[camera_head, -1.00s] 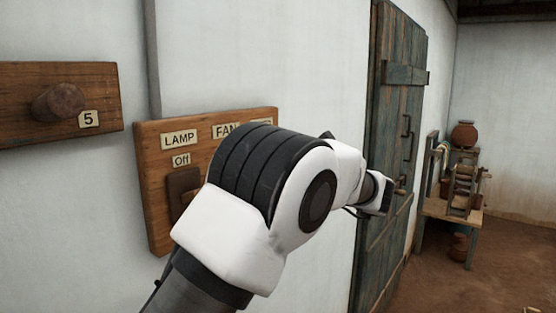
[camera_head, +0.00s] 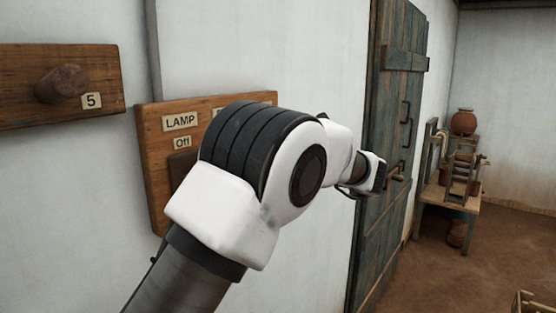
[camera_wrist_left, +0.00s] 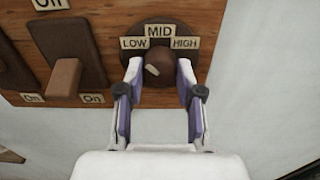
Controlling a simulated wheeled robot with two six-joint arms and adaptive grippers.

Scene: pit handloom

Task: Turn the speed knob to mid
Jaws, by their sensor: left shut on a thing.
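The speed knob (camera_wrist_left: 158,68) is a dark brown round knob on a wooden switch panel (camera_wrist_left: 200,14), seen in the left wrist view. Labels LOW (camera_wrist_left: 134,43), MID (camera_wrist_left: 159,31) and HIGH (camera_wrist_left: 185,43) arc above it. A pale mark shows on the left of the knob's face. My left gripper (camera_wrist_left: 158,78) has one finger on each side of the knob and is shut on it. My right gripper is out of view.
Brown rocker switches (camera_wrist_left: 68,55) sit left of the knob. A LAMP label (camera_head: 180,122) is on the panel. A board with a peg (camera_head: 62,83) and a label 5 is further left. A worn door (camera_head: 385,220) and a small table (camera_head: 455,203) stand to the right.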

